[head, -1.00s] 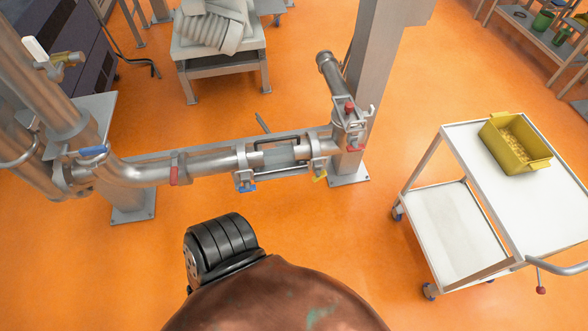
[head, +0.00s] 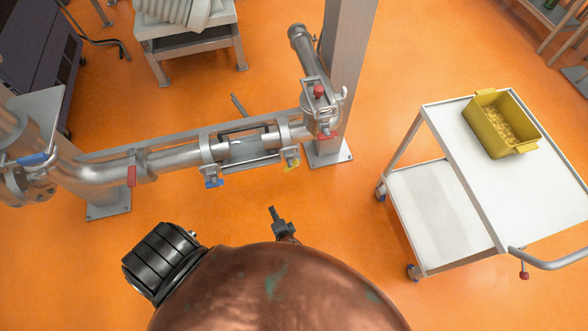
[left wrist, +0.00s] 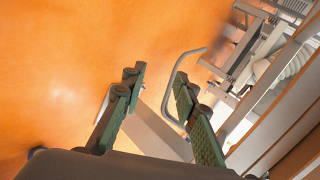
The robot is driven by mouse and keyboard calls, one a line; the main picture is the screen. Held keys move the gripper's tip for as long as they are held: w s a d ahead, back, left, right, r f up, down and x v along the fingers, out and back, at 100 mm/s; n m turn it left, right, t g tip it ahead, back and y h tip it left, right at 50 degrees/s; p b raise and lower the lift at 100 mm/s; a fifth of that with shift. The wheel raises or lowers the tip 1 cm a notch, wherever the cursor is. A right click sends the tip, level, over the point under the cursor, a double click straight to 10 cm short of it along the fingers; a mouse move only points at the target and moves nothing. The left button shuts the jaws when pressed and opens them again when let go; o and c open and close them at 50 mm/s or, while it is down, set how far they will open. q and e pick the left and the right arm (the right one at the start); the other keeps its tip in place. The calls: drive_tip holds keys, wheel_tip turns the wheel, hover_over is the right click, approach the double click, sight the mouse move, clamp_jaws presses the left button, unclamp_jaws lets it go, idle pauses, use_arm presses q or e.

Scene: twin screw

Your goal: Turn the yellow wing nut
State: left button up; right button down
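The yellow wing nut (head: 292,165) hangs below the right-hand clamp on the horizontal steel pipe in the head view. A similar blue wing nut (head: 214,182) hangs below the clamp to its left. My left gripper (head: 274,213) shows small in the head view, below the yellow wing nut in the picture and apart from it. In the left wrist view my left gripper (left wrist: 160,82) has its two green-padded fingers apart, with nothing held between them. I cannot make out the yellow wing nut in that view. My right gripper is not in view.
A glass-like section (head: 249,149) sits between the two clamps. A grey post (head: 345,80) stands behind the pipe's right end. A white cart (head: 440,130) with a yellow bin (head: 500,130) stands at right. Orange floor is clear between pipe and cart.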

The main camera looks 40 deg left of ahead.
use_arm(q)
drive_tip(key=w+d+r+n+t+y, duration=0.1)
drive_tip(key=w+d+r+t, duration=0.15)
drive_tip(key=r, duration=0.45)
drive_tip(key=w+d+r+n+t+y, duration=0.15)
drive_tip(key=w+r, duration=0.25)
drive_tip(key=r, duration=0.4)
drive_tip(key=n+t+y+b, duration=0.1)
drive_tip(key=n+t+y, duration=0.1)
drive_tip(key=y, duration=0.1)
approach(292, 169)
drive_tip(key=x, duration=0.8)
drive_tip(key=shift+w+a+r, duration=0.15)
drive_tip(key=shift+w, duration=0.05)
drive_tip(key=shift+w+a, duration=0.35)
drive_tip(key=shift+a, duration=0.05)
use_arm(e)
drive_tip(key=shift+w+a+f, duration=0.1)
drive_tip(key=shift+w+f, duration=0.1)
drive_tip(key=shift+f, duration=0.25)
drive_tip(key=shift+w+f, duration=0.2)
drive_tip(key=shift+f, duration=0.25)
use_arm(q)
drive_tip(key=shift+c, duration=0.7)
clamp_jaws()
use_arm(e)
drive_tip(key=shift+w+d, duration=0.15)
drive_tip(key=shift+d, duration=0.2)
